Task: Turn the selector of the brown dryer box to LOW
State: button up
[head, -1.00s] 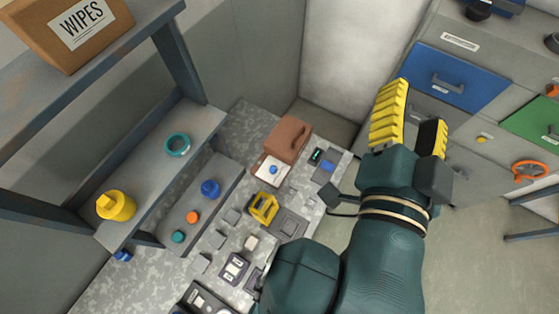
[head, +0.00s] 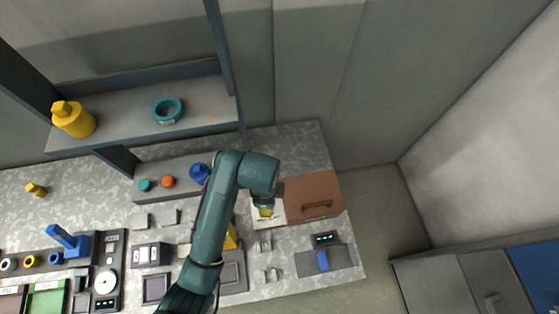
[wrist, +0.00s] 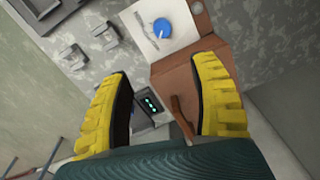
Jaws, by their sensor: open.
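The brown dryer box (head: 322,188) stands on the counter, with a handle on its brown part. In the wrist view the brown box (wrist: 168,75) lies between and beyond my fingers. Its white panel (wrist: 187,38) carries a round blue selector (wrist: 163,28) near the top of the picture. The marks around the selector are too small to read. My gripper (wrist: 163,72) is open and empty, with its yellow fingers apart.
A grey device with a blue part (head: 322,260) and a small display sits in front of the box. A shelf with a teal ring (head: 168,110) and a yellow bottle (head: 74,120) stands at the back left. Small grey fixtures lie left of the box.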

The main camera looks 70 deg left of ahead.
jog(key=f, duration=0.5)
jog(key=a+f+b, duration=0.1)
jog(key=f, duration=1)
jog(key=shift+s+a+f+b, duration=0.15)
jog(key=shift+f+b, duration=0.1)
jog(key=shift+b, duration=0.15)
grip_shut()
